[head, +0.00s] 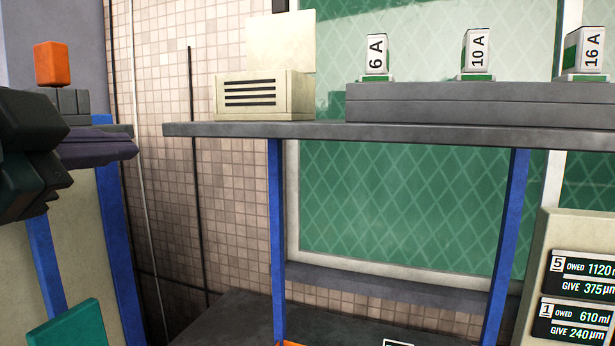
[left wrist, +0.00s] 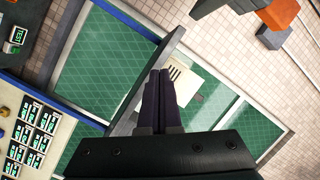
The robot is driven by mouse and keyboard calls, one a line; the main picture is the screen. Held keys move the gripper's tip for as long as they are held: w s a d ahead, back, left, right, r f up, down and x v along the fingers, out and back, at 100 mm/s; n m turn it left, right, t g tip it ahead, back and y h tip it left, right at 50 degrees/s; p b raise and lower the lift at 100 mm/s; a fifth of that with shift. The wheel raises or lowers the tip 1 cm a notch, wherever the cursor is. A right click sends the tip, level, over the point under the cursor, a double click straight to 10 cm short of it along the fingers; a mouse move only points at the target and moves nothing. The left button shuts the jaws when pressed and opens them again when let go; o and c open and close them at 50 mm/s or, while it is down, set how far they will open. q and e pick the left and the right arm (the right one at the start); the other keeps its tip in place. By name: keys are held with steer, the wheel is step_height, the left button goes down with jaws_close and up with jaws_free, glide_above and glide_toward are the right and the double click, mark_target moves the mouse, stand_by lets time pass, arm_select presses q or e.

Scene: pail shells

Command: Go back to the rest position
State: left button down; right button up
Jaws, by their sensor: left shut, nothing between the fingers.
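My left gripper (head: 134,146) comes in from the left edge of the head view, in front of the left stand. Its dark fingers are together, with nothing between them. The left wrist view shows the same closed fingers (left wrist: 159,74) with empty tips. In that picture they overlap the edge of the shelf (left wrist: 150,95) and the cream vented box (left wrist: 182,82); I cannot tell the distance. My right gripper is in neither view.
An orange block (head: 52,63) stands on a grey base (head: 72,103) behind my left gripper. A grey shelf (head: 220,131) bears a cream vented box (head: 300,98) and blocks marked 6 A (head: 377,55), 10 A (head: 478,52) and 16 A (head: 586,48). A label board (head: 545,245) stands right.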

arm_select(q)
steer(key=s+f+n+g+y, duration=0.1)
steer(key=s+f+n+g, duration=1)
steer(key=s+f, duration=1.4)
step_height(320, 180, up, 11)
steer(key=m+g+p, duration=0.1)
steer(key=g+p, duration=0.1)
steer(key=p, duration=1)
steer(key=shift+s+m, duration=0.4)
steer(key=shift+s, duration=0.05)
steer(key=shift+f, duration=0.1)
